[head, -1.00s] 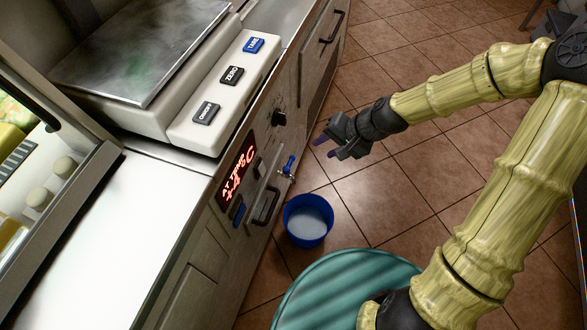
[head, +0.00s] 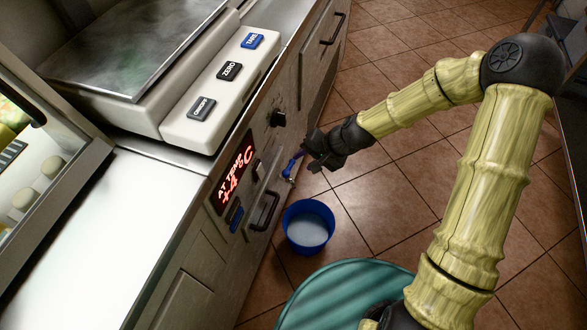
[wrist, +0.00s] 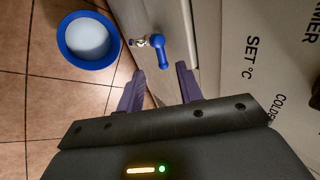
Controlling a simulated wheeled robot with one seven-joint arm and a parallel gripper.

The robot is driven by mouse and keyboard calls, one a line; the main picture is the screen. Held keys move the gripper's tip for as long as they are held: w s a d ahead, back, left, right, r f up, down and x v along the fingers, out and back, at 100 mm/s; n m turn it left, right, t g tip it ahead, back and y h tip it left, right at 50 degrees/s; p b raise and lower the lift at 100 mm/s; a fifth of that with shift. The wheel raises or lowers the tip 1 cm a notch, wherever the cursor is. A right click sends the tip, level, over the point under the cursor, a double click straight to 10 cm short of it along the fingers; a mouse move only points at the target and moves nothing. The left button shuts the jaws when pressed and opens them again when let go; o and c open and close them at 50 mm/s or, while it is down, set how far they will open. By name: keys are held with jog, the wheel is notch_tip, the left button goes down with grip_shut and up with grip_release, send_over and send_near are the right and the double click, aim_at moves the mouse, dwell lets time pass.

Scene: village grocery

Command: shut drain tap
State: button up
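The drain tap, with its blue lever, sticks out of the metal counter front; its lever (wrist: 163,52) and metal body (wrist: 143,41) show in the wrist view. In the head view the blue lever (head: 293,163) is just left of my gripper (head: 308,155), partly close behind it. In the wrist view my gripper (wrist: 158,88) has its two purple fingers spread apart, with nothing between them. The lever lies just beyond the fingertips, between their lines and apart from them.
A blue bucket (head: 308,236) with pale liquid stands on the tiled floor below the tap, also in the wrist view (wrist: 112,40). A drawer handle (head: 264,211), a black knob (head: 278,117) and a red display (head: 233,175) are on the counter front. Open floor lies right.

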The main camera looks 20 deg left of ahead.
aim_at(289, 169)
jog(key=b+x, duration=0.2)
jog(key=x, duration=0.5)
jog(key=shift+a+f, duration=0.1)
jog(key=shift+f, duration=0.1)
grip_shut()
jog(key=shift+s, duration=0.1)
